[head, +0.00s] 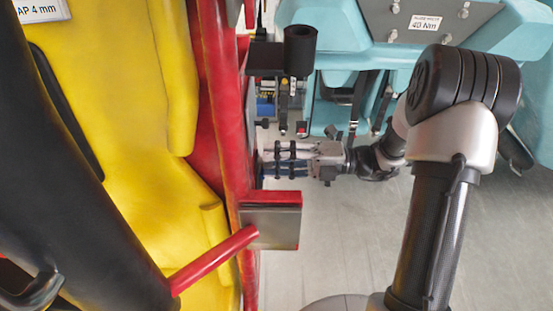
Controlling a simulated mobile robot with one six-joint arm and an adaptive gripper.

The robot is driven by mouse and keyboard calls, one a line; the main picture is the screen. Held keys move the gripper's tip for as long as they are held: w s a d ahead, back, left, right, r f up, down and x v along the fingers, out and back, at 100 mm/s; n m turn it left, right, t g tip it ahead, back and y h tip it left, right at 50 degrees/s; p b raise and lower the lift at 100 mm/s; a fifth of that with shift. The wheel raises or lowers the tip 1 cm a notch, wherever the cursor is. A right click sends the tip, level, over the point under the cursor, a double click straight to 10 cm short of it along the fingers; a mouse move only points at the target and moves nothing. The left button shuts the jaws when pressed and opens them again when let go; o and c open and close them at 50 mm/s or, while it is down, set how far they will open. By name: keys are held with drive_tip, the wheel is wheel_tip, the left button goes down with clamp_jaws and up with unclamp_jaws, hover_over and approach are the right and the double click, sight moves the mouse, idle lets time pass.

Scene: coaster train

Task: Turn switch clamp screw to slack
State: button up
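My gripper (268,161) reaches left from the arm on the right. Its fingertips are close to the red side rail (228,120) of the yellow car. The fingers lie one above the other in the picture, and their tips end at the rail's edge. I cannot see whether they are apart or closed on something. I cannot make out the switch clamp screw for certain. A small dark knob (263,123) sticks out just above the gripper, but I cannot tell whether it is the screw.
A black cylinder on a bracket (300,50) and hanging dark straps (283,105) are above the gripper. A red-edged box (270,220) juts out below it. A teal unit (350,25) with a "40 Nm" label stands at the top right. The grey floor (340,235) below is open.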

drive_tip(key=shift+c, duration=0.3)
clamp_jaws()
